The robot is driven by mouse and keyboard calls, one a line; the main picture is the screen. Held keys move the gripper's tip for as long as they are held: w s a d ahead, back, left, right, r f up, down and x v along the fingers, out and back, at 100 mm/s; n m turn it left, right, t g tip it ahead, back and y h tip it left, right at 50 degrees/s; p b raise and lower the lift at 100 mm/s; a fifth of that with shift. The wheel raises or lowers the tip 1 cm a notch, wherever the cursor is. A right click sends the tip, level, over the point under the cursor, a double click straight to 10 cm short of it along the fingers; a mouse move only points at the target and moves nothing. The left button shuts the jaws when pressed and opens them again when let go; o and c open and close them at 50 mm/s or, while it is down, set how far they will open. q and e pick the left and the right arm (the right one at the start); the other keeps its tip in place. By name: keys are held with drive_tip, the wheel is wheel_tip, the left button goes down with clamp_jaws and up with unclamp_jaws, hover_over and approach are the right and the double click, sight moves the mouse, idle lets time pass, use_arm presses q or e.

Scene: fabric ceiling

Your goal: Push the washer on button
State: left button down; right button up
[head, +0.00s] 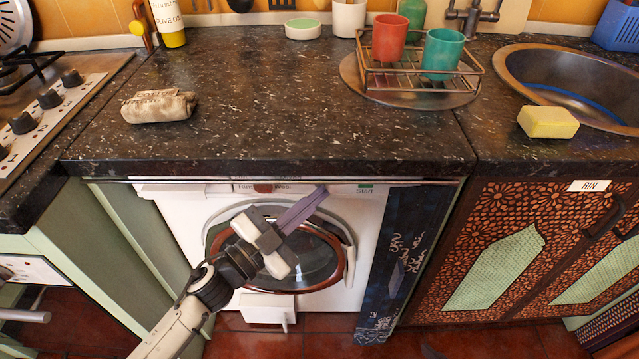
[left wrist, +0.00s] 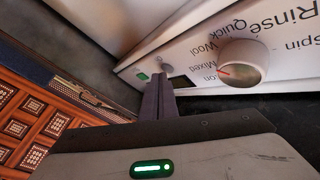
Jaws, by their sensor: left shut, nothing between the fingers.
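The white washer (head: 185,207) stands under the counter, with its round brown-rimmed door facing out. A small green button (head: 366,186) sits at the right end of its top panel, above a label; it also shows in the left wrist view (left wrist: 143,76). My left gripper (head: 318,193) is shut and empty. Its fingertips are at the top panel's height, left of the green button in the head view. In the left wrist view the fingertips (left wrist: 158,82) appear close to the button; I cannot tell whether they touch the panel. My right gripper is out of view.
A round dial (left wrist: 243,63) sticks out of the panel near the left fingers. The dark counter edge (head: 270,168) overhangs the washer. A dark blue patterned cloth (head: 398,255) hangs right of the washer, beside the bin cabinet (head: 560,195).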

use_arm(q)
drive_tip(key=shift+s, duration=0.45)
drive_tip(key=s+p, duration=0.2)
drive_tip(key=s, duration=0.4)
drive_tip(key=shift+a, duration=0.1)
idle(0.5)
drive_tip(key=s+a+f+n+g+y+p, duration=0.4)
drive_tip(key=s+a+f+n+y+p, duration=0.1)
drive_tip(key=s+a+f+n+y, duration=0.6)
drive_tip(key=s+a+f+n, duration=0.2)
drive_tip(key=s+a+f, duration=0.1)
drive_tip(key=s, duration=0.1)
drive_tip(key=shift+s+f+n+g, duration=0.25)
drive_tip(key=shift+s+n+g, duration=0.05)
drive_tip(key=shift+s+n, duration=0.1)
